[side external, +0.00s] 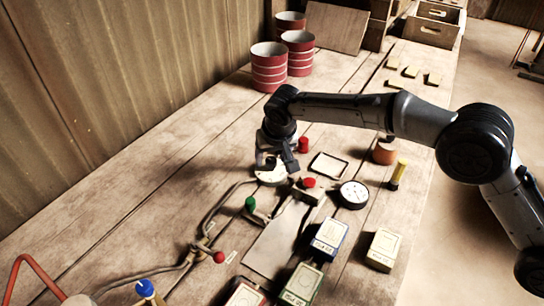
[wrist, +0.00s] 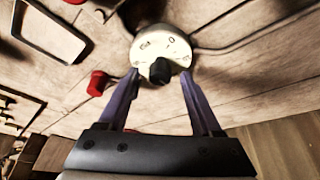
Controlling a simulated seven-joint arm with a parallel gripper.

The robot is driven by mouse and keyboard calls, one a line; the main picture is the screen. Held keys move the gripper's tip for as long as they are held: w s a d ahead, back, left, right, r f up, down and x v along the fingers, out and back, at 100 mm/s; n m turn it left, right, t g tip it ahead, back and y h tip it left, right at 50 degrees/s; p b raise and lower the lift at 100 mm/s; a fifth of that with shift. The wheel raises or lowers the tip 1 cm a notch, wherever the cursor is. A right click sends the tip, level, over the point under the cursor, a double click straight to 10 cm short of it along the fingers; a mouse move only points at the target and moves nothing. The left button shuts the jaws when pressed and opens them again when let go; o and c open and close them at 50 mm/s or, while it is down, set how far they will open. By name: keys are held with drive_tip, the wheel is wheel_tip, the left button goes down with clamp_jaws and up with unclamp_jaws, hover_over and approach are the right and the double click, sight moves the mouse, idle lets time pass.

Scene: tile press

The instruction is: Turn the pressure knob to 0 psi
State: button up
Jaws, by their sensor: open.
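The pressure knob is a dark knob (wrist: 160,71) on a round cream dial plate with dark markings (wrist: 150,46). In the wrist view it sits just beyond and between my fingertips. My gripper (wrist: 160,76) is open, one finger on each side of the knob, with gaps showing; contact is not visible. In the side external view my gripper (side external: 277,163) hangs over the cream dial plate (side external: 270,176) and hides the knob. The markings are too small to read surely, though a 0 seems to show at the plate's upper right.
A red cylinder (side external: 303,145), a framed tray (side external: 328,166), a red button (side external: 309,183) and a round gauge (side external: 353,194) stand close by. Pipes with a green knob (side external: 250,203) run to the front left. Red cans (side external: 269,67) stand behind. Bare wood lies left of the dial.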

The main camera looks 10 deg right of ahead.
clamp_jaws()
drive_tip(key=shift+n, duration=0.4)
drive_tip(key=n+y, duration=0.1)
drive_tip(key=n, duration=0.1)
drive_tip(key=n+y, duration=0.1)
drive_tip(key=shift+w+d+n, duration=0.1)
drive_tip(key=shift+d+n, duration=0.1)
drive_tip(key=shift+n, duration=0.2)
drive_tip(key=n, duration=0.2)
drive_tip(key=n+g+y, duration=0.1)
drive_tip(key=n, duration=0.1)
drive_tip(key=shift+w+d+r+n, duration=0.1)
drive_tip(key=shift+n, duration=0.2)
drive_tip(key=n+g+y, duration=0.1)
drive_tip(key=n+g, duration=0.1)
drive_tip(key=n, duration=0.2)
drive_tip(key=shift+w, duration=0.15)
drive_tip(key=n+g, duration=0.1)
drive_tip(key=n, duration=0.2)
drive_tip(key=n+g, duration=0.1)
drive_tip(key=n, duration=0.1)
drive_tip(key=shift+w+n+y, duration=0.15)
drive_tip(key=shift+n+y, duration=0.15)
drive_tip(key=shift+n, duration=0.1)
drive_tip(key=shift+d, duration=0.1)
